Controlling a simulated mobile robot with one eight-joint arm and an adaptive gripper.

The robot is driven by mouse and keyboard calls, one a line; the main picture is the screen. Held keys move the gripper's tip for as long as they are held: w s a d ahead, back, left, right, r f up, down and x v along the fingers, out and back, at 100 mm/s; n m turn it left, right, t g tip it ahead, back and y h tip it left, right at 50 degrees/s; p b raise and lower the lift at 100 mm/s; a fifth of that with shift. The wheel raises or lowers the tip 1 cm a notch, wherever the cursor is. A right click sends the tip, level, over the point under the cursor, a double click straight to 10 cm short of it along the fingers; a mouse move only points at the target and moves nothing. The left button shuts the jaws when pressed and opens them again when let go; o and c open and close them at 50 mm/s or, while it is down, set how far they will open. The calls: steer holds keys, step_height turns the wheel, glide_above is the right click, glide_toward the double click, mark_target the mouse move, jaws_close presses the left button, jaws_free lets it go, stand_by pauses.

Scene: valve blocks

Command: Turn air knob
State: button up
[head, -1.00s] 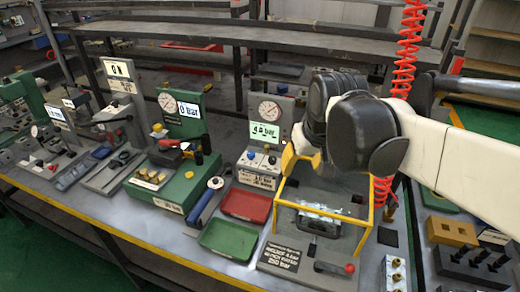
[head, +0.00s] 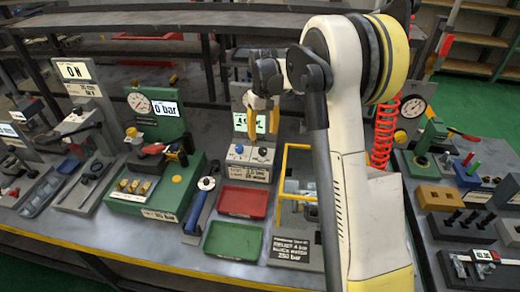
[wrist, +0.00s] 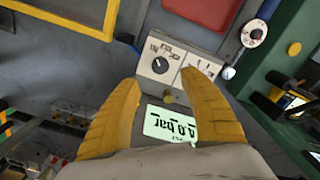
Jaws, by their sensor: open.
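A pale control panel (head: 250,153) stands at the foot of a grey gauge stand. In the wrist view the panel (wrist: 172,60) shows a black round knob (wrist: 160,65) on a dial plate and a smaller switch (wrist: 205,66) beside it. I cannot read a label saying which is the air knob.
A red tray (head: 243,202) and a green tray (head: 232,240) lie in front of the panel. A yellow-framed fixture (head: 296,148) stands to the right, partly behind my arm. A green gauge station (head: 158,190) stands to the left.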

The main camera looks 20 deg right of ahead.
mark_target(263, 150)
step_height(263, 150, down, 8)
steer(key=shift+f+b, duration=0.15)
steer(key=shift+b, duration=1)
jaws_close()
